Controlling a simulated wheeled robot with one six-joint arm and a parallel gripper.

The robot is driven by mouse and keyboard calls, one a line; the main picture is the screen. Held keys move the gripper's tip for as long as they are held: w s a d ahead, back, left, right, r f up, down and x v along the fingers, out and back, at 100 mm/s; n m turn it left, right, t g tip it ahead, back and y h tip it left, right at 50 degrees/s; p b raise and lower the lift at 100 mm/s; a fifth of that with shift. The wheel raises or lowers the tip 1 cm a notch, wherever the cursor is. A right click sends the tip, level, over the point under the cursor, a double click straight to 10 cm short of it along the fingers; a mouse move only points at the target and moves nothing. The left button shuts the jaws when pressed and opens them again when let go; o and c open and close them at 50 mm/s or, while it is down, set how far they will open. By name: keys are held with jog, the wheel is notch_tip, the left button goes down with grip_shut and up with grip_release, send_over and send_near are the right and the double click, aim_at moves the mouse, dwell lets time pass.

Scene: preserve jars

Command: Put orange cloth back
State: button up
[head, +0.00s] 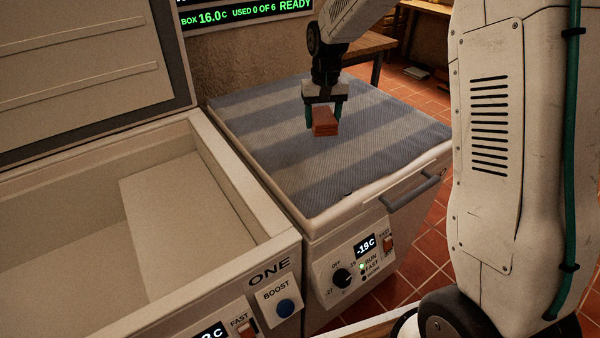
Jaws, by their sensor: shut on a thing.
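The orange cloth (325,123) is a small folded block, held between the fingers of my gripper (324,116). My gripper points down and is shut on it. In the head view, the cloth appears over the striped blue-grey mat (270,165) on top of the closed chest. I cannot tell whether it touches the mat or hangs above it.
An open chest freezer marked ONE (283,241) stands at the left, its lid (85,60) raised. The closed chest's handle (418,190) and dial panel (352,268) face front. A display (245,12) reads READY. A wooden table (368,46) stands behind.

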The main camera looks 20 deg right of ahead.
jog(key=s+a+f+n, duration=0.1)
jog(key=s+n, duration=1)
jog(key=s, duration=0.1)
jog(key=s+a+f+n, duration=0.1)
jog(key=s+n, duration=1.1)
jog(key=shift+s+a, duration=0.3)
jog(key=shift+a, duration=0.05)
send_over(322, 168)
jog(key=shift+s+f, duration=0.3)
jog(key=shift+f, duration=0.35)
jog(key=shift+w+f, duration=0.15)
jog(key=shift+f, duration=0.45)
jog(key=shift+w+f, duration=0.15)
jog(key=shift+f, duration=0.85)
jog(key=shift+f, duration=0.15)
jog(key=shift+f, duration=0.35)
